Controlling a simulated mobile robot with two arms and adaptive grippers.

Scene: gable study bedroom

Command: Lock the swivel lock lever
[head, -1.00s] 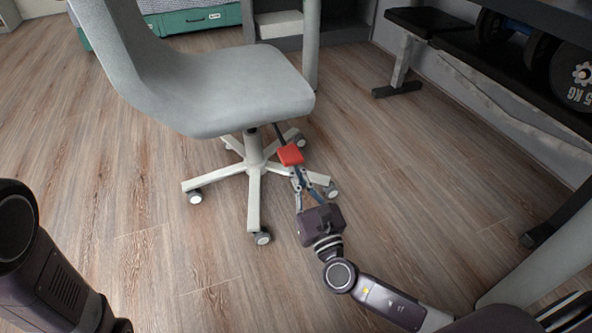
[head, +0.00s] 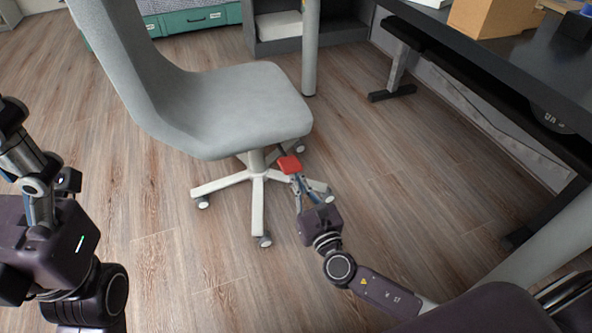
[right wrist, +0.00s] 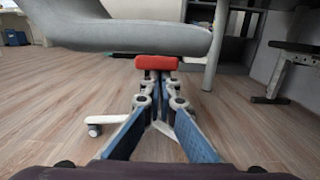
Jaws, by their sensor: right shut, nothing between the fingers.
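The swivel lock lever shows as a red paddle (head: 289,164) on a short dark rod, sticking out under the right side of the grey office chair's seat (head: 235,105). The rod is mostly hidden by the seat. My right gripper (head: 297,178) is shut and empty, its fingertips at the near edge of the paddle. In the right wrist view the fingers come together just below the red paddle (right wrist: 156,62); I cannot tell whether they touch it. My left gripper (head: 38,180) is raised at the left edge, far from the chair; its finger opening is unclear.
A dark desk (head: 490,60) with a cardboard box (head: 495,15) is at the right, with a grey desk leg (head: 310,50) behind the chair. Wood floor in front is clear.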

